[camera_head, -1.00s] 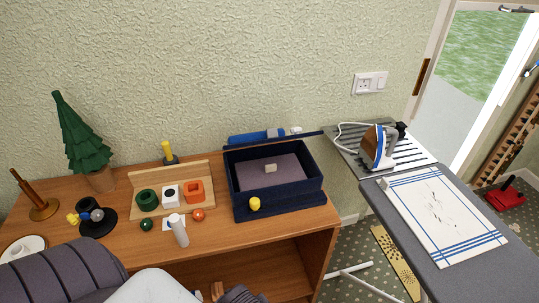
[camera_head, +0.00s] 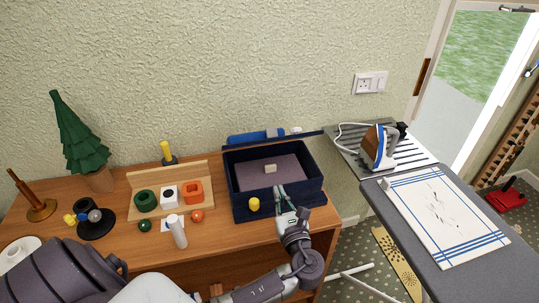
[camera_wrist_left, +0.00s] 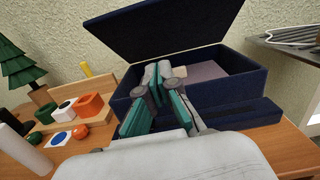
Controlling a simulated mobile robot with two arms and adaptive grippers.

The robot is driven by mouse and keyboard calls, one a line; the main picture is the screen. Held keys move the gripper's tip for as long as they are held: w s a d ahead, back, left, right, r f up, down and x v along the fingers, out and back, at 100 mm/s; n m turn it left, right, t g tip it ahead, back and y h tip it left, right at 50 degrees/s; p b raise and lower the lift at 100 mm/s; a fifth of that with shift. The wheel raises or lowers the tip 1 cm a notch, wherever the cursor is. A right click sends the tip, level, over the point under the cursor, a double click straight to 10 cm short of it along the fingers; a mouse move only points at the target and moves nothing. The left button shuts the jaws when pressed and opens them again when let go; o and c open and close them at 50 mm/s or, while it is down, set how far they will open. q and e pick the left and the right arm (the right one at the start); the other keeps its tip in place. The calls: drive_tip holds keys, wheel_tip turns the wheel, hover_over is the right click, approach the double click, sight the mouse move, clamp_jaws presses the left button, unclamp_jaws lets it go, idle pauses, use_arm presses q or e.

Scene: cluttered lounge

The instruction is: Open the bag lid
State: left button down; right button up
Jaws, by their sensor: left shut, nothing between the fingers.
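The dark blue bag (camera_head: 236,211) is a box-like case near the right end of the wooden desk. Its lid (camera_wrist_left: 160,30) stands raised at the back in the left wrist view, and the head view shows it nearly edge-on. The purple-grey inside floor (camera_head: 290,166) is exposed, with a small pale block (camera_head: 270,168) on it. My left gripper (camera_head: 279,190) is shut and empty at the bag's front wall, its fingertips at or over the front rim. It also shows in the left wrist view (camera_wrist_left: 158,72). I cannot tell whether it touches the bag. My right gripper is not in view.
A yellow cylinder (camera_head: 254,204) is at the bag's front. Left of the bag are a wooden rack (camera_head: 205,172) with coloured pieces, a white cylinder (camera_head: 177,235) and a red ball (camera_head: 197,216). An ironing board (camera_head: 405,262) with an iron (camera_head: 376,148) stands at right.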

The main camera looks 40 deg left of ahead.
use_arm(q)
drive_tip(key=w+a+r+p, duration=0.4)
drive_tip(key=w+a, duration=0.4)
drive_tip(key=a, duration=0.1)
drive_tip(key=shift+w+a+r+m, duration=0.15)
drive_tip(key=shift+a+r+m, duration=0.05)
drive_tip(key=shift+a+m, duration=0.1)
drive_tip(key=shift+r, duration=0.1)
